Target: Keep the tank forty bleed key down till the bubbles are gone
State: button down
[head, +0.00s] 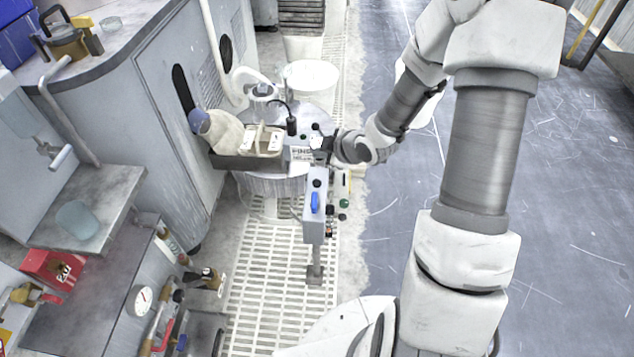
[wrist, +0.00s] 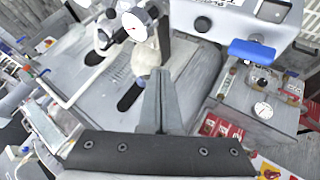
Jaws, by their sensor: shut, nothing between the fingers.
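My gripper (head: 324,148) is shut and empty, at the labelled end of the machine near the top of a grey control post (head: 315,208). In the wrist view its closed fingers (wrist: 164,75) point up the picture. The post carries a blue lever (head: 314,202), black knobs and a green knob (head: 343,203). The wrist view shows a grey box (wrist: 228,22) with printed lettering, a black knob (wrist: 202,24) and a blue handle (wrist: 251,51). I cannot read a tank number, nor tell which control is the bleed key. No bubbles are discernible.
A white cloth bundle (head: 222,131) and a pale block (head: 262,140) lie by the machine. A white round tub (head: 311,77) stands behind. A counter with tools (head: 60,40) lines the left. Open blue-grey floor (head: 560,200) lies right of my arm.

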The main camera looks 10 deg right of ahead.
aim_at(320, 185)
notch_tip(320, 185, down, 8)
jog(key=b, duration=0.7)
jog(key=shift+f, duration=0.2)
dwell(1.5)
jog(key=shift+f+b, duration=0.35)
jog(key=shift+f, duration=0.05)
jog(key=shift+f+b, duration=0.4)
dwell(0.5)
jog(key=shift+r, duration=0.1)
dwell(1.8)
jog(key=shift+r+p, duration=0.7)
jog(key=shift+r, duration=0.1)
jog(key=shift+r+p, duration=2.1)
jog(key=shift+r, duration=0.35)
